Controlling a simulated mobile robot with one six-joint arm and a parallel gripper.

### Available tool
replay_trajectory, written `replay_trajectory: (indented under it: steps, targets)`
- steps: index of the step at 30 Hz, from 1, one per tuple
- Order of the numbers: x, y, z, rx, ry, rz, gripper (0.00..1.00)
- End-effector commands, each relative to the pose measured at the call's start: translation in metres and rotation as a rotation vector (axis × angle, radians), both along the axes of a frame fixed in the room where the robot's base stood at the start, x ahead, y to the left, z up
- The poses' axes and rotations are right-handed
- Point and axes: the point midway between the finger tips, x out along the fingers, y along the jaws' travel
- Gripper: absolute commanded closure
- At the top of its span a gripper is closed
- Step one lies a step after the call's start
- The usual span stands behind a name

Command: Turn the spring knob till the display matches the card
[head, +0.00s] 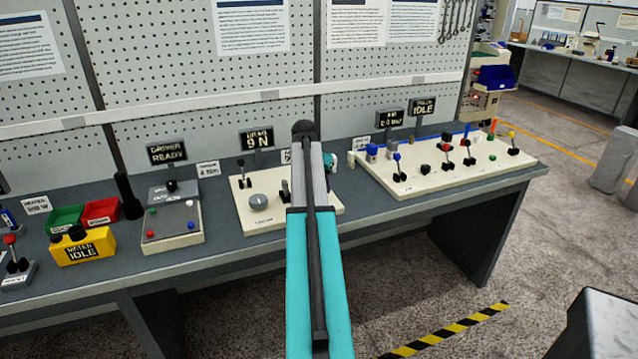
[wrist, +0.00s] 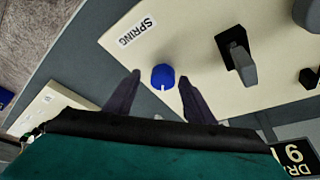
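The spring knob (wrist: 162,76) is a blue round knob with a white line, beside the "SPRING" label (wrist: 137,32) in the wrist view. My gripper (wrist: 159,82) is open, with one dark fingertip on each side of the knob and gaps between. The line on the knob points down toward my gripper. The display (head: 257,138) reads "DRAG 9 N" in the head view; its corner shows in the wrist view (wrist: 297,153). A white card (head: 286,156) beside it shows what looks like a 6; my arm hides the rest. My arm also hides the knob in the head view.
The cream panel (head: 244,226) also carries a grey dial (head: 258,203) and a black lever (head: 241,170). A wider panel with several levers (head: 462,178) stands to the right. A grey box (head: 172,226) stands to the left.

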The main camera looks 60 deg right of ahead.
Motion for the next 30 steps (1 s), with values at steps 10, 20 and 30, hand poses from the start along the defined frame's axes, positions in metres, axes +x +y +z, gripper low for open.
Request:
replay_trajectory:
  steps: [10, 20, 30]
  targets:
    - [0.002, 0.001, 0.003, -0.001, -0.004, 0.002, 0.51]
    - [0.0, 0.011, 0.026, -0.002, -0.005, 0.003, 0.51]
    - [-0.004, 0.027, 0.067, -0.002, -0.004, 0.002, 0.51]
